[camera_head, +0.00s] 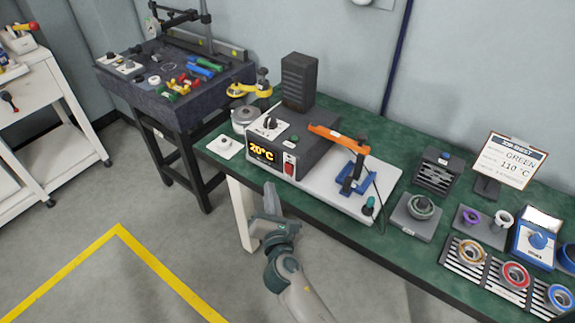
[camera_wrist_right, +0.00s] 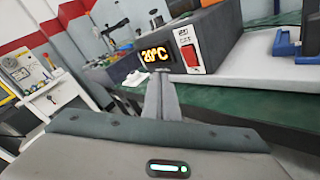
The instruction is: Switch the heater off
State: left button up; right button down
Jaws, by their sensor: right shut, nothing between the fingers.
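The heater (camera_head: 308,143) is a dark grey box on a pale base plate on the green bench, with an orange-handled lever at its right side. Its front display (camera_head: 262,153) reads 20°C in yellow; in the right wrist view the display (camera_wrist_right: 155,54) also shows. A red rocker switch (camera_head: 289,165) is right of the display, and it shows in the right wrist view (camera_wrist_right: 190,58). My right gripper (camera_head: 270,190) is shut and empty, in front of and below the heater's front face, apart from the switch in the head view. My left gripper is not in view.
A sign (camera_head: 510,160) reads GREEN 110 °C at the bench's right. Coloured rings (camera_head: 515,275) lie in striped trays near the front right. A small white plate with a knob (camera_head: 224,146) sits left of the heater. The floor in front is clear.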

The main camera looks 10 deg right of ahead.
jog(key=shift+w+d+r+p, duration=0.2)
jog(key=shift+w+d+p, duration=0.15)
jog(key=shift+w+d, duration=0.55)
jog(key=shift+w+d+r+p, duration=0.15)
jog(key=shift+w+d+p, duration=0.15)
jog(key=shift+w+d, duration=0.6)
jog(key=shift+s+d, duration=0.1)
jog(key=shift+s, duration=0.05)
dwell(0.7)
jog(key=shift+w+d, duration=0.25)
jog(key=shift+d, duration=0.05)
jog(key=shift+w+d+r+p, duration=0.1)
jog(key=shift+w+d+p, duration=0.1)
jog(key=shift+d+p, duration=0.1)
dwell(0.8)
jog(key=shift+a, duration=0.15)
jog(key=shift+s+a, duration=0.5)
dwell(0.5)
jog(key=shift+s+a+f+b, duration=0.2)
jog(key=shift+s+a+b, duration=0.1)
jog(key=shift+s+a, duration=0.6)
jog(key=shift+s+a+f+b, duration=0.2)
jog(key=shift+s+a+b, duration=0.1)
jog(key=shift+s+a, duration=0.55)
